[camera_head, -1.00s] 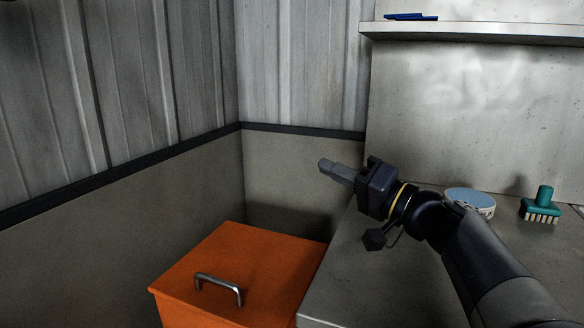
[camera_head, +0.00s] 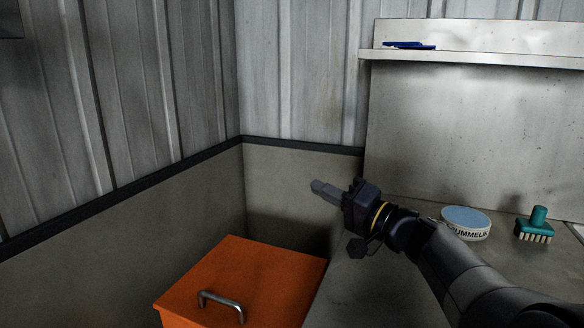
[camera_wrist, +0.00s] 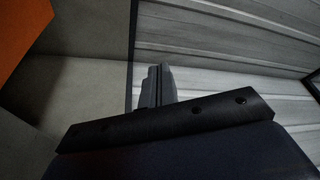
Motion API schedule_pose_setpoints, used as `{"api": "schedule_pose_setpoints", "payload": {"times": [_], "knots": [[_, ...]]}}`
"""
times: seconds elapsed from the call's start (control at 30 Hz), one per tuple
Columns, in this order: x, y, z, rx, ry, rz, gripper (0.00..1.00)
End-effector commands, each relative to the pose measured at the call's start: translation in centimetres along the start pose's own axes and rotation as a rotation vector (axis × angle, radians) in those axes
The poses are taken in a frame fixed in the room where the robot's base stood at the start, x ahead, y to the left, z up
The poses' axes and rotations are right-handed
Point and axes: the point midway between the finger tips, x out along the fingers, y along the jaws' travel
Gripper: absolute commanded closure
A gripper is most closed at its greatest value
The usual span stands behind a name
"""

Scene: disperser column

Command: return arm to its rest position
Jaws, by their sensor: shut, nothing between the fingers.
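My arm reaches in from the lower right of the head view, over the metal counter. My gripper (camera_head: 325,191) points left toward the walled corner, above and to the right of the orange box. Its fingers are together with nothing between them. In the wrist view the gripper (camera_wrist: 158,84) shows as closed grey fingers in front of the corrugated wall. The fingers touch nothing that I can see.
An orange box (camera_head: 262,278) with a metal handle stands below left of the gripper. On the counter (camera_head: 345,290) are a round labelled tin (camera_head: 467,222) and a green brush (camera_head: 536,222). A shelf (camera_head: 480,58) holds a blue item (camera_head: 409,45). The corner space is free.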

Motion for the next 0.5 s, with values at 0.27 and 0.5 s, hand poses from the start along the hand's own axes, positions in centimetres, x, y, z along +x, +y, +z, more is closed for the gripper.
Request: {"api": "schedule_pose_setpoints", "payload": {"times": [0.27,0.5], "knots": [[0.7,-0.2,-2.0,0.060,0.000,0.021,1.00],[1.2,0.0,-3.4,0.111,0.000,0.039,1.00]]}}
